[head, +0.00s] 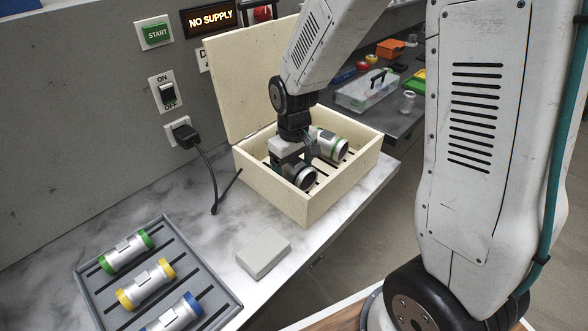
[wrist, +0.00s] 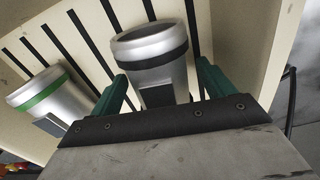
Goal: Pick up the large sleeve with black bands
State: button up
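The large sleeve with black bands (wrist: 155,75) is a silver cylinder lying in the cream box (head: 309,208); in the head view its end (head: 304,178) shows below my gripper (head: 293,160). In the wrist view the fingers of my gripper (wrist: 160,88) stand on either side of the sleeve, apart, with a small gap visible at the right finger. Contact on the left side is hard to tell. A similar silver sleeve with green bands (wrist: 45,98) lies beside it, and also shows in the head view (head: 331,145).
The box's lid (head: 245,75) stands open at its back left. A grey tray (head: 91,268) with several smaller banded sleeves lies at front left. A grey block (head: 263,252) sits on the marble counter before the box. A black plug and cable (head: 203,150) hang left of the box.

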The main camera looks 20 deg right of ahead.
jog(key=c, duration=1.6)
jog(key=shift+r, duration=0.1)
